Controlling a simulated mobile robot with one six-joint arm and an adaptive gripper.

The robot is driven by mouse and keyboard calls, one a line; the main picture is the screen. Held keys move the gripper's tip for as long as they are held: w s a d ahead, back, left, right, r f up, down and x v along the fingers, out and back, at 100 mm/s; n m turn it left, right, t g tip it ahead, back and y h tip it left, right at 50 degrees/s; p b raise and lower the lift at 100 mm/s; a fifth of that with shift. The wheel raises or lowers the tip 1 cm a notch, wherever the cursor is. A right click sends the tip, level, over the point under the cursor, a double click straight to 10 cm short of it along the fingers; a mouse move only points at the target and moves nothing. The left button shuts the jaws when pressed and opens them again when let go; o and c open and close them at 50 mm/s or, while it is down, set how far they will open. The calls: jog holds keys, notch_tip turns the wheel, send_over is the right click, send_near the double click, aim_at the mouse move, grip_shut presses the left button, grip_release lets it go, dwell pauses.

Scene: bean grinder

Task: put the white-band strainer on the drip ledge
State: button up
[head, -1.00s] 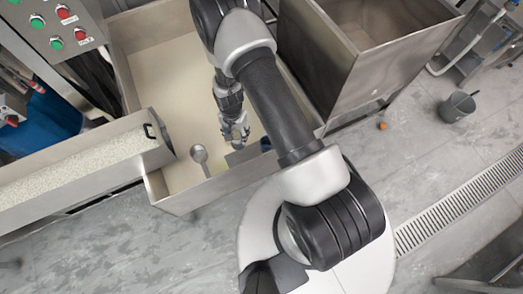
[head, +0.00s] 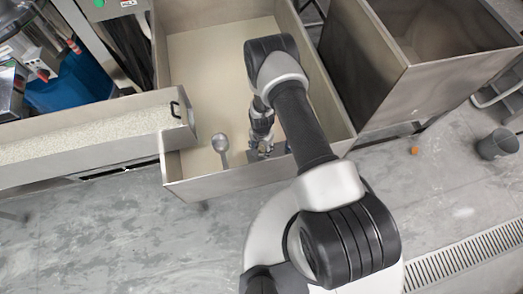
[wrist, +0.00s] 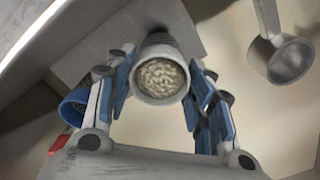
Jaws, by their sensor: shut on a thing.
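My gripper (wrist: 160,84) is shut on the white-band strainer (wrist: 160,78), a small round cup with a pale rim. Its opening faces the wrist camera and shows a grainy, pale inside. In the head view my gripper (head: 262,150) is low in the near part of the vat, and the strainer is too small to make out there. A flat grey plate, apparently the drip ledge (wrist: 85,52), lies behind the strainer in the wrist view. I cannot tell whether the strainer touches it. It also shows as a dark patch in the head view (head: 283,148).
A blue-banded cup (wrist: 72,108) is partly hidden behind my left finger, with a red bit (wrist: 58,143) nearby. The vat wall (head: 235,179) is close in front. A grain-filled trough (head: 90,137) adjoins on the left.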

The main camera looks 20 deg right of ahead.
aim_at(262, 152)
jog(key=shift+f+b, duration=0.3)
jog(key=shift+f, duration=1)
jog(key=shift+f, duration=0.15)
jog(key=o, duration=1.4)
jog(key=shift+o, duration=0.2)
